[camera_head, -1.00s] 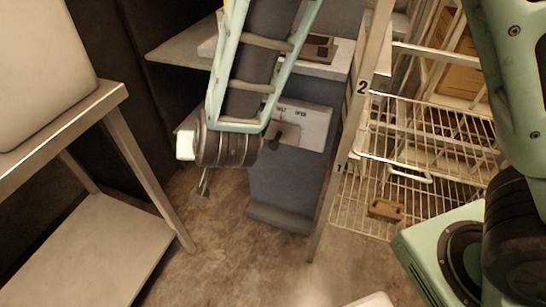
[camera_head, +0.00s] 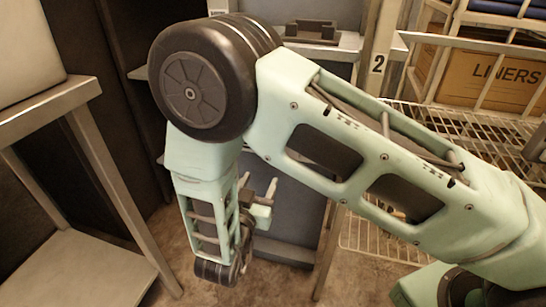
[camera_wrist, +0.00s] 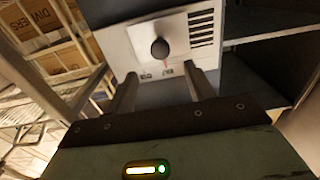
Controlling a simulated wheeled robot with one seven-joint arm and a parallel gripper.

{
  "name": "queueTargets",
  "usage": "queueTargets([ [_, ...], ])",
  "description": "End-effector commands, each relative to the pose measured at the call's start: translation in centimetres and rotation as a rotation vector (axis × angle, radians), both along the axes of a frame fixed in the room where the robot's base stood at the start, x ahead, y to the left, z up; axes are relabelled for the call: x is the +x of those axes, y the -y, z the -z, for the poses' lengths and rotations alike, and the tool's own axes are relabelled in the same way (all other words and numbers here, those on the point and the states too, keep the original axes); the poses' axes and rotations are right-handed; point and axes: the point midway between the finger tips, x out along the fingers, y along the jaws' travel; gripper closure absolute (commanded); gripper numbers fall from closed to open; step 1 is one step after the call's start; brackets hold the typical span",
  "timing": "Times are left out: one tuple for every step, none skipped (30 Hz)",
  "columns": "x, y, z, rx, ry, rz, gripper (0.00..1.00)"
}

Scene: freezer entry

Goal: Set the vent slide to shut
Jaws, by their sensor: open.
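The vent slide shows in the wrist view as a pale plate (camera_wrist: 140,42) with a round dark knob (camera_wrist: 160,48). Two small labels sit on the plate between the knob and my gripper, too blurred and turned to read. A thin red mark shows by the right-hand label. My gripper (camera_wrist: 162,90) is open and empty, its two fingers pointing at the plate, one either side of the knob's line, with the knob beyond their tips. In the head view my gripper (camera_head: 262,192) is in front of the grey cabinet (camera_head: 293,205); my arm hides the plate there.
Dark slots (camera_wrist: 201,28) lie right of the knob. A steel table (camera_head: 45,115) stands at the left. A wire rack (camera_head: 385,235) with a LINERS carton (camera_head: 490,78) stands at the right behind a post marked 2 (camera_head: 377,63). Bare floor shows below the cabinet.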

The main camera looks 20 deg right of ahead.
Motion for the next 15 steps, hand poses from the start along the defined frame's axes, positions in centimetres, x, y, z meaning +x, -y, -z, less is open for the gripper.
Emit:
queueTargets([
  [0.9, 0.8, 0.1, 0.000, 0.001, 0.004, 0.47],
  [1.4, 1.1, 0.1, 0.000, 0.003, 0.004, 0.47],
  [2.1, 1.6, 0.1, 0.001, 0.002, 0.005, 0.47],
  [2.6, 2.0, 0.1, 0.002, 0.001, 0.003, 0.47],
  [3.1, 2.4, 0.1, 0.000, 0.001, 0.004, 0.47],
  [3.8, 2.9, 0.1, 0.000, 0.001, 0.004, 0.47],
  [4.3, 3.2, 0.2, 0.000, 0.001, 0.004, 0.47],
  [4.8, 3.6, 0.2, 0.001, 0.001, 0.003, 0.47],
  [5.5, 4.1, 0.1, 0.001, 0.002, 0.004, 0.47],
  [6.0, 4.4, 0.1, 0.001, 0.002, 0.004, 0.47],
  [6.4, 4.7, 0.1, 0.002, 0.002, 0.002, 0.47],
  [7.0, 5.2, 0.1, 0.003, 0.001, 0.003, 0.47],
  [7.4, 5.5, 0.1, 0.002, 0.001, 0.002, 0.47],
  [7.8, 5.7, 0.1, 0.000, 0.001, 0.002, 0.47],
  [8.3, 6.1, 0.1, 0.001, 0.001, 0.002, 0.47],
])
